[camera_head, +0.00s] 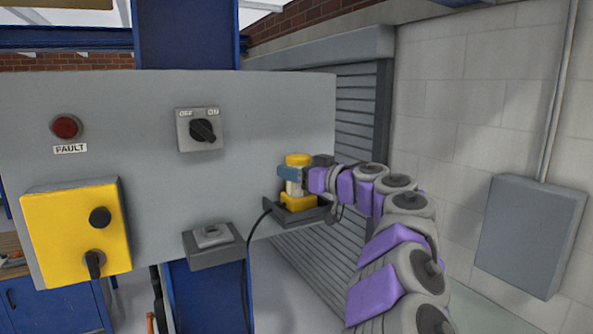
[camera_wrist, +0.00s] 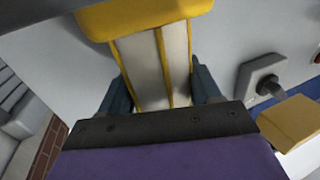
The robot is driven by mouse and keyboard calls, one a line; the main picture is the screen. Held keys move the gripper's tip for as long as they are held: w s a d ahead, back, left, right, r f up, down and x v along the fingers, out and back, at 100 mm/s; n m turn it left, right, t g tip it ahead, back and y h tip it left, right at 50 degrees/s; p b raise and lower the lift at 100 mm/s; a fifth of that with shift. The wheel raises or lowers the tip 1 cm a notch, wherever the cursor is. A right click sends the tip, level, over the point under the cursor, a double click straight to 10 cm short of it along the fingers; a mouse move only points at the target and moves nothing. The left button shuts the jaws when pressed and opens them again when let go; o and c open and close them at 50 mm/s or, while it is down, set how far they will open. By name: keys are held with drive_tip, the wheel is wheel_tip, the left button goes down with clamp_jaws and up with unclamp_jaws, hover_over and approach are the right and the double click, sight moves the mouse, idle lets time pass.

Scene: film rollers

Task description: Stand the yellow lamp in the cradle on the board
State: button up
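The yellow lamp (camera_head: 299,159), yellow at both ends with a pale middle, is upright at the board's right edge in the head view. Its lower yellow part is at the dark cradle (camera_head: 318,214); whether it rests on the cradle floor is hidden. My gripper (camera_head: 291,173) reaches in from the right, with a blue finger across the lamp's middle. In the wrist view, the fingers (camera_wrist: 160,82) lie close along both sides of the lamp's pale, yellow-ribbed body (camera_wrist: 143,72), shut on it. One yellow end (camera_wrist: 140,17) fills the top.
The grey board (camera_head: 160,130) carries a rotary switch (camera_head: 202,130), a red fault light (camera_head: 66,126), a yellow box (camera_head: 75,235) and a small grey bracket (camera_head: 212,245). A black cable (camera_head: 246,265) hangs beside the cradle. A grey wall cabinet (camera_head: 530,235) is at right.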

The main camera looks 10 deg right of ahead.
drive_tip(key=o, duration=0.5)
drive_tip(key=shift+d, duration=0.1)
drive_tip(key=shift+c, duration=0.2)
drive_tip(key=shift+a, duration=0.2)
drive_tip(key=b+v, duration=0.1)
drive_tip(key=v, duration=1.1)
drive_tip(key=shift+r, duration=0.1)
